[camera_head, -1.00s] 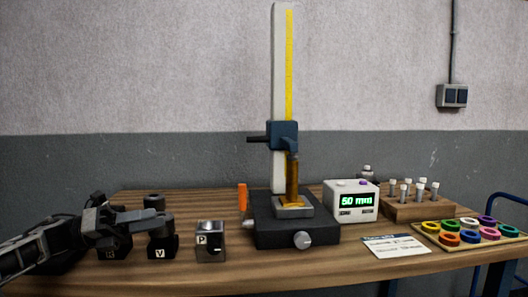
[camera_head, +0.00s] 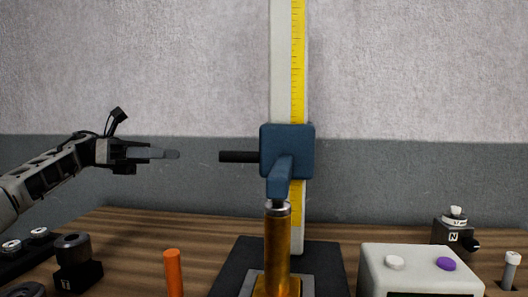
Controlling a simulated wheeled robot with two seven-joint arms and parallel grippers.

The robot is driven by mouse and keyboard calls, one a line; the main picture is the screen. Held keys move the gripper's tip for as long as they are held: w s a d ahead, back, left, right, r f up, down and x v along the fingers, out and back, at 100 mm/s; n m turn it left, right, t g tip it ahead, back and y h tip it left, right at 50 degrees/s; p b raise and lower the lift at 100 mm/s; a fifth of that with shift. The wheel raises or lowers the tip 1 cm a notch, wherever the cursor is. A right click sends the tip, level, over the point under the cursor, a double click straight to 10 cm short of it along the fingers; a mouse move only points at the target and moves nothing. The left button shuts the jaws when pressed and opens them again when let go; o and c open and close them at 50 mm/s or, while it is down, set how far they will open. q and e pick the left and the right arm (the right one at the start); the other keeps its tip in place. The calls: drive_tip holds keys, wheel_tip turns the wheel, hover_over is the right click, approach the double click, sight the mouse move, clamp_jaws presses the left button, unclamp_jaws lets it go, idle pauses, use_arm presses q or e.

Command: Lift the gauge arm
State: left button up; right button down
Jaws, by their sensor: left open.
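The gauge arm is a blue block (camera_head: 287,150) on a tall white column (camera_head: 280,60) with a yellow scale. A black handle (camera_head: 238,157) sticks out to its left. Its blue lower part slopes down to a tip just over a brass-coloured cylinder (camera_head: 277,245); whether they touch I cannot tell. My left gripper (camera_head: 172,154) is open and empty, left of the handle at about the same height in the picture, with a gap between them. Its fingers point right and overlap in this view. My right gripper is out of view.
An orange upright piece (camera_head: 173,272) stands left of the dark base (camera_head: 230,270). A white box (camera_head: 420,268) with a white and a purple button stands at right, a block marked N (camera_head: 453,237) behind it. Dark round-topped blocks (camera_head: 75,262) stand at left.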

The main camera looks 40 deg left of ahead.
sight(228, 154)
use_arm(q)
drive_tip(key=p+x, duration=0.1)
drive_tip(key=x, duration=0.3)
drive_tip(key=p+x, duration=0.1)
drive_tip(key=x, duration=0.4)
drive_tip(key=p+x, duration=0.1)
drive_tip(key=x, duration=0.4)
drive_tip(key=shift+s+d+r+p, duration=0.2)
drive_tip(key=shift+d+p, duration=0.1)
drive_tip(key=shift+d, duration=0.1)
drive_tip(key=shift+w+d+f, duration=0.15)
drive_tip(key=shift+w+d, duration=0.1)
drive_tip(key=shift+d, duration=0.2)
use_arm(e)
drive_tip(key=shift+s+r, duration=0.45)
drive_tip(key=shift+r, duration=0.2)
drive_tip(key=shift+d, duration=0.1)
use_arm(q)
clamp_jaws()
